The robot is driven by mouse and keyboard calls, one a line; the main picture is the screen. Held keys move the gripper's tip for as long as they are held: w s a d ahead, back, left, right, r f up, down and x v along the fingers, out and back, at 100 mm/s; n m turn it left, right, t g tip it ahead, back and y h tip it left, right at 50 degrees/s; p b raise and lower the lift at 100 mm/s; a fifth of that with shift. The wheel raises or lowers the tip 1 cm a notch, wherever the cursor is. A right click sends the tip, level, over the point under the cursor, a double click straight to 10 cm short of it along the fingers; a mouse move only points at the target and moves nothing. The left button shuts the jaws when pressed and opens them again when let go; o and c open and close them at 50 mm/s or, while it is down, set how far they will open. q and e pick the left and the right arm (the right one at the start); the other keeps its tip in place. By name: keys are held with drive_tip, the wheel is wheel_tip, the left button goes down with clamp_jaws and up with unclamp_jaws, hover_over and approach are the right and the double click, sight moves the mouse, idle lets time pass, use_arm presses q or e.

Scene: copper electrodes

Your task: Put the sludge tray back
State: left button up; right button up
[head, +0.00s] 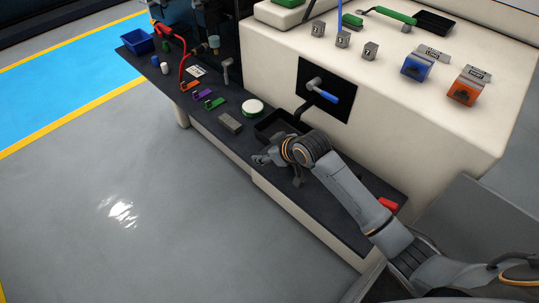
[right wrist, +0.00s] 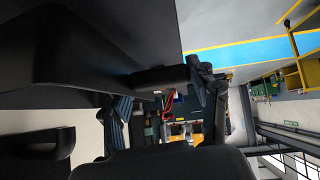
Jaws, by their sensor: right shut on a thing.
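The sludge tray (head: 272,127) is a black, shallow, open box. In the head view it is at the dark ledge against the foot of the cream machine, below a black panel with a blue-handled valve. My right gripper (head: 277,162) is at the tray's near side, over the ledge, and is shut on it. My wrist and arm hide the tray's right part and the exact grip. In the right wrist view a large dark surface, probably the tray (right wrist: 90,45), fills the upper left close to the fingers. My left gripper is not in view.
The dark ledge (head: 235,142) also carries a grey block (head: 230,122), a round white-topped green dish (head: 253,107), coloured clips and a blue bin (head: 138,41). A red object (head: 388,205) lies at the ledge's right end. The grey floor in front is clear.

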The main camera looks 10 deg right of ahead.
drive_tip(key=shift+w+d, duration=0.25)
drive_tip(key=shift+d, duration=0.05)
drive_tip(key=shift+f, duration=0.3)
wheel_tip(320, 180, down, 3)
drive_tip(key=shift+r, duration=0.1)
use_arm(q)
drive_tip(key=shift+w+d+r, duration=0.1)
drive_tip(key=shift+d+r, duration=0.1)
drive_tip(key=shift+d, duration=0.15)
use_arm(e)
drive_tip(key=o, duration=1.5)
drive_tip(key=shift+f, duration=0.2)
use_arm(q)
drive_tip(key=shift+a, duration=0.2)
use_arm(e)
drive_tip(key=shift+o, duration=0.2)
drive_tip(key=shift+r, duration=0.15)
